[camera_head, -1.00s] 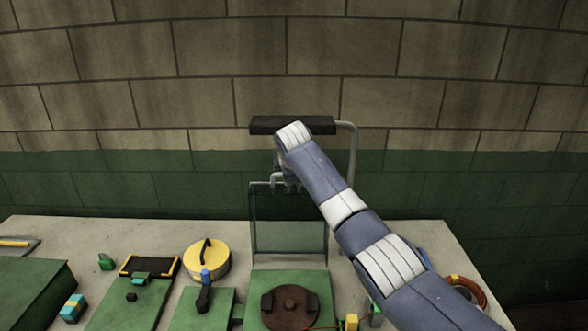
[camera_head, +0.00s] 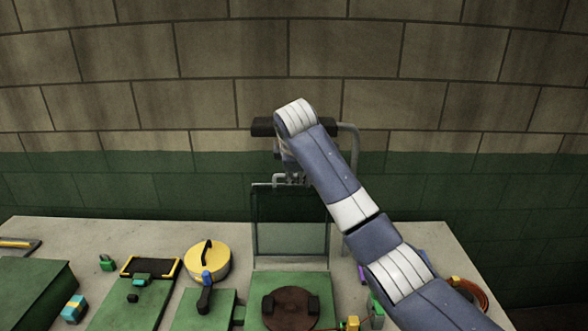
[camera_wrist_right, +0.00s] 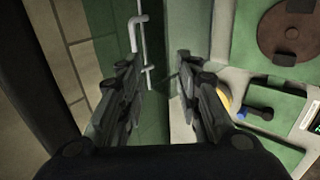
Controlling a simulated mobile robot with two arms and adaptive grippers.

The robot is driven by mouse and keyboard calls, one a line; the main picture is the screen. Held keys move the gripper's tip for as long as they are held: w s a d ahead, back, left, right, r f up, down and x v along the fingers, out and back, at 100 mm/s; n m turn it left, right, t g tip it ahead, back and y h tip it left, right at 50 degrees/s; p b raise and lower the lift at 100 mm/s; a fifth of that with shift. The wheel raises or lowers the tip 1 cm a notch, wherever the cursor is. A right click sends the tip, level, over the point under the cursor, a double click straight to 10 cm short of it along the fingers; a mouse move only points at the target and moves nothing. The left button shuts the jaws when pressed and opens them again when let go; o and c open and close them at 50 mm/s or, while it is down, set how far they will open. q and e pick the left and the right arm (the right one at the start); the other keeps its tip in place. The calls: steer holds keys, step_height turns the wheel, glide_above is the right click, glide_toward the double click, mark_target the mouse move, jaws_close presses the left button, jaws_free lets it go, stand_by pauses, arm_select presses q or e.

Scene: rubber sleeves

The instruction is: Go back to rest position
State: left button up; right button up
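My right arm reaches across the head view from the lower right, and its wrist bends down in front of the back wall. The right gripper (camera_wrist_right: 158,68) shows best in the right wrist view. Its two dark fingers stand apart with nothing held between them. In the head view the gripper is mostly hidden behind my own wrist, above the clear upright panel (camera_head: 290,225) with a grey pipe frame (camera_head: 262,183). My left gripper is not in view.
The grey table (camera_head: 60,232) holds a green block with a brown disc (camera_head: 290,308), a yellow round pot (camera_head: 207,260), a dark-handled tool (camera_head: 204,298), a black-and-yellow tray (camera_head: 150,266) and a coiled cable (camera_head: 474,294). A dark bar (camera_head: 263,127) on a pipe stands behind the wrist.

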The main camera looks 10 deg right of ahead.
steer(key=s+a+f+m+g+y, duration=0.1)
steer(key=s+f+m, duration=0.2)
steer(key=s+f, duration=0.8)
steer(key=s+a+f+m+g+y, duration=0.15)
steer(key=s+f, duration=0.55)
steer(key=f, duration=0.8)
steer(key=s+d+f+m+g, duration=0.1)
steer(key=s+d+f+m, duration=0.15)
steer(key=s, duration=0.85)
steer(key=s+d+f+m, duration=0.1)
steer(key=s+d+m, duration=0.15)
steer(key=s, duration=0.75)
steer(key=s+d+f+m+g, duration=0.15)
steer(key=s+m, duration=0.25)
steer(key=s, duration=0.7)
step_height(320, 180, down, 35)
steer(key=s+b, duration=0.1)
steer(key=b, duration=0.7)
steer(key=s+d+f+g+b, duration=0.1)
steer(key=s+f+b, duration=0.2)
steer(key=s+f, duration=0.5)
steer(key=s+d+f+b, duration=0.1)
steer(key=s+f+b, duration=0.2)
steer(key=s+f, duration=0.5)
step_height(320, 180, down, 7)
steer(key=shift+s+d+r+n+g+h, duration=0.15)
steer(key=shift+s+d+n+g+h, duration=0.05)
steer(key=shift+s+n+g+h, duration=0.2)
